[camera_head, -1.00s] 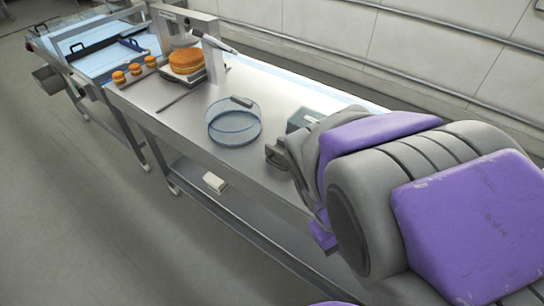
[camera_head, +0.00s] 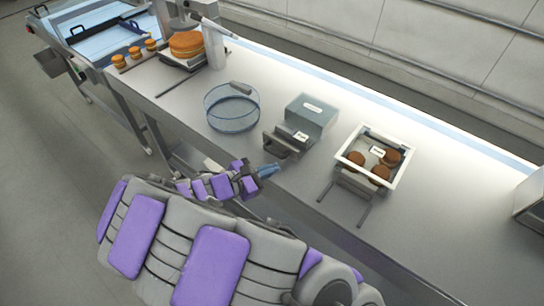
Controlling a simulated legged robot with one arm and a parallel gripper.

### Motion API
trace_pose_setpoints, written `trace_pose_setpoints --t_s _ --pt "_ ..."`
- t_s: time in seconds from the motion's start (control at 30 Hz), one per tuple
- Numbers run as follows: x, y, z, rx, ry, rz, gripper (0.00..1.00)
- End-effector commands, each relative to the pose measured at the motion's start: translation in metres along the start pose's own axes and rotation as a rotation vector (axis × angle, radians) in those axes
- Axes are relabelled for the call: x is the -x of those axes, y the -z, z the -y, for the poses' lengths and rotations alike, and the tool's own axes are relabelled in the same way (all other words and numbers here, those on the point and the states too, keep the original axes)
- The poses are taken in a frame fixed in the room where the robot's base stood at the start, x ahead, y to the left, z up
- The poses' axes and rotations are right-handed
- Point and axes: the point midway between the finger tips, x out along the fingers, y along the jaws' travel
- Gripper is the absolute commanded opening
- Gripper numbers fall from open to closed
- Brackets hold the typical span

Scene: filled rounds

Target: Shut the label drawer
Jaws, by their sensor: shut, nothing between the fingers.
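The label drawer (camera_head: 290,138) sticks out of the front of a small grey box (camera_head: 312,112) on the steel bench. It stands partly open toward the bench's front edge, with a dark handle on its front face and a small white label showing near the box. My gripper (camera_head: 270,170) has blue fingertips and is shut and empty. It is just in front of and below the drawer's handle in the picture, near the bench's front edge. I cannot tell whether the fingertips touch the drawer.
A round wire basket (camera_head: 232,108) stands left of the drawer. A white tray (camera_head: 403,175) with brown rounds stands to the right, with a two-pronged metal frame at its front. A filled round (camera_head: 186,43) sits on a stand at the back left. Bare bench lies between them.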

Motion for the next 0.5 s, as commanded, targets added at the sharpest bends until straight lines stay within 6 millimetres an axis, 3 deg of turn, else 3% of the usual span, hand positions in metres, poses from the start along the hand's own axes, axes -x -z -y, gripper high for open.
trace_pose_setpoints --t_s 0.03,0.2,0.37,0.5 --pt "0.014 0.019 -0.01 0.064 -0.066 0.01 0.0" --pt "0.052 0.069 -0.033 0.225 -0.238 0.033 0.0" --pt "0.069 0.09 -0.04 0.293 -0.315 0.042 0.0" --pt "0.064 0.093 -0.042 0.303 -0.325 0.043 0.0"
